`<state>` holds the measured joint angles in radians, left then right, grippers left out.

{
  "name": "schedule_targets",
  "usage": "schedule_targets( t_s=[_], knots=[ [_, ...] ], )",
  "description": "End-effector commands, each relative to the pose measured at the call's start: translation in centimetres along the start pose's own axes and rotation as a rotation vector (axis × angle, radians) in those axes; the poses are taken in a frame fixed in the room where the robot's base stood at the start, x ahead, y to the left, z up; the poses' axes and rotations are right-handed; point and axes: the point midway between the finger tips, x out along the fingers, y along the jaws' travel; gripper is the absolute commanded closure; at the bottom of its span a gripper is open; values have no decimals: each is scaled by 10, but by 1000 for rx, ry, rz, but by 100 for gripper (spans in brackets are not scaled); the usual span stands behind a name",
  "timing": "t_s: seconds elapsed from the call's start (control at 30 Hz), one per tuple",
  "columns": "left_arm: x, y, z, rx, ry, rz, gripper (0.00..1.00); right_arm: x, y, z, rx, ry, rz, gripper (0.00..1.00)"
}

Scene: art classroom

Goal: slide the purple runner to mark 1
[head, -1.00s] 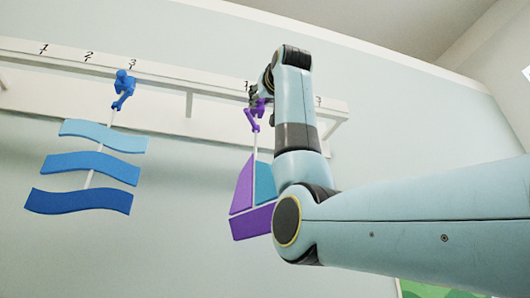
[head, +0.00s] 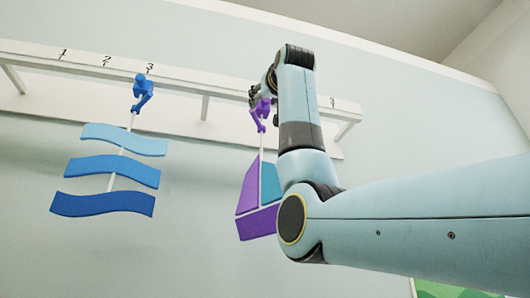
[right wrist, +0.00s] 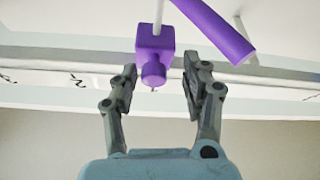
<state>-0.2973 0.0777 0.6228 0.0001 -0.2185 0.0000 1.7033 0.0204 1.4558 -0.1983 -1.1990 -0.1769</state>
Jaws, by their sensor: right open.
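The purple runner (head: 261,108) hangs from the white rail (head: 229,84); a rod below it carries a purple and teal sailboat (head: 247,194). My right gripper (head: 268,86) is at the runner, partly behind my own arm. In the right wrist view, the runner's block and round knob (right wrist: 153,66) lie between the two spread fingers (right wrist: 163,82), nearer the left one; I cannot tell whether that finger touches. The digit at the runner's place is hidden in the head view. My left gripper is out of view.
A blue runner (head: 142,92) with a hanging wave shape (head: 105,170) is under the 3 of the left marks, where 1, 2 and 3 show. The rail between the two runners is clear. A green patch (head: 440,289) shows at lower right.

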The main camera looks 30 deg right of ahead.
Motion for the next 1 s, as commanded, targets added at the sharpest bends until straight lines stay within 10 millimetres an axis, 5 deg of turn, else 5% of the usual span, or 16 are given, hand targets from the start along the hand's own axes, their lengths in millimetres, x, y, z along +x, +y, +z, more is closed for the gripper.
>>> schedule_targets(
  t_s=[0.17,0.6,1.0],
  knots=[
    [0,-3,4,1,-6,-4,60,-12,-1,0,0,2,0,53],
    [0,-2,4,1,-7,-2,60,-102,-2,0,1,3,-1,53],
    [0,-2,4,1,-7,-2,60,-120,-2,0,-1,-1,-1,53]
  ],
)
